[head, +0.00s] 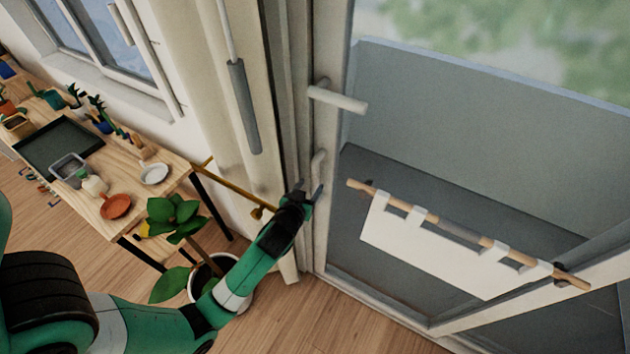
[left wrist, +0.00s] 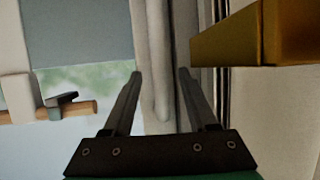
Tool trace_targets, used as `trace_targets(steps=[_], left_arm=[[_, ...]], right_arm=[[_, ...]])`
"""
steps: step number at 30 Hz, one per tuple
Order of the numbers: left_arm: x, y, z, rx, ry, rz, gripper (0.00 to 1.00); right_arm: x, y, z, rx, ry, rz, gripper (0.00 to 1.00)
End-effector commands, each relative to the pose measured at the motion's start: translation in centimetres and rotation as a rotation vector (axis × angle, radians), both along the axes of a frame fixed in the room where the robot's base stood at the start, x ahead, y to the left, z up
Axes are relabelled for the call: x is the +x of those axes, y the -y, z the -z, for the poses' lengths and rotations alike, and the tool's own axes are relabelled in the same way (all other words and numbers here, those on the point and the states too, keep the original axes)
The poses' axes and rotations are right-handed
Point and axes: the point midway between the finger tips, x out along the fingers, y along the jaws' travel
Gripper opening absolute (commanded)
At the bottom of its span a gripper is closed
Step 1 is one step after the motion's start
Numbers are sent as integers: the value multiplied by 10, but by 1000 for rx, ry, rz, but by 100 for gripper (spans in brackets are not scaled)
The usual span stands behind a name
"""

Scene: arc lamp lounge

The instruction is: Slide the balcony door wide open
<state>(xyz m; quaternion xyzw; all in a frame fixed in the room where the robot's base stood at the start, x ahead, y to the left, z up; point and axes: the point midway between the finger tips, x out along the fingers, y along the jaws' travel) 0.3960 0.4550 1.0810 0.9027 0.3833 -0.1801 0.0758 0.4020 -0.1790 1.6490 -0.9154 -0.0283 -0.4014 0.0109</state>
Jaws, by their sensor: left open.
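The balcony door (head: 333,200) is a pale-framed glass door right of centre in the head view. Its left upright stands against the door frame, with no clear gap seen. A pale lever (head: 338,99) sticks out high on this upright. Below it is a slim pale pull handle (head: 318,166). My left gripper (head: 309,190) is open at the handle's lower end. In the left wrist view my left gripper (left wrist: 160,74) has one finger on each side of the pale handle bar (left wrist: 156,50). Whether the fingers touch it I cannot tell. My right gripper is not in view.
A brass-coloured rod (head: 236,186) juts out just left of my left gripper. A potted plant (head: 175,218) stands beside my left arm. A wooden table (head: 130,178) with a tray and dishes is at left.

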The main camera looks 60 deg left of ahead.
Motion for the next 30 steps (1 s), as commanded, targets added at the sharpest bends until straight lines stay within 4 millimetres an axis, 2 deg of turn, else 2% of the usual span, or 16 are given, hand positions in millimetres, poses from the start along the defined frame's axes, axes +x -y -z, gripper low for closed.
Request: trace_targets(steps=[3, 7, 18, 27, 30], left_arm=[[16, -18, 11, 1, 1, -2, 58], [29, -29, 18, 0, 1, -1, 58], [34, -35, 20, 0, 1, 1, 56], [34, -34, 20, 0, 1, 1, 2], [34, -34, 20, 0, 1, 1, 0]], right_arm=[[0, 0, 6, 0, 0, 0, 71], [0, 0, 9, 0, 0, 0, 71], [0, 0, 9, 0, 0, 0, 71], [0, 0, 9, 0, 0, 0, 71], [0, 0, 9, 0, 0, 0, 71]])
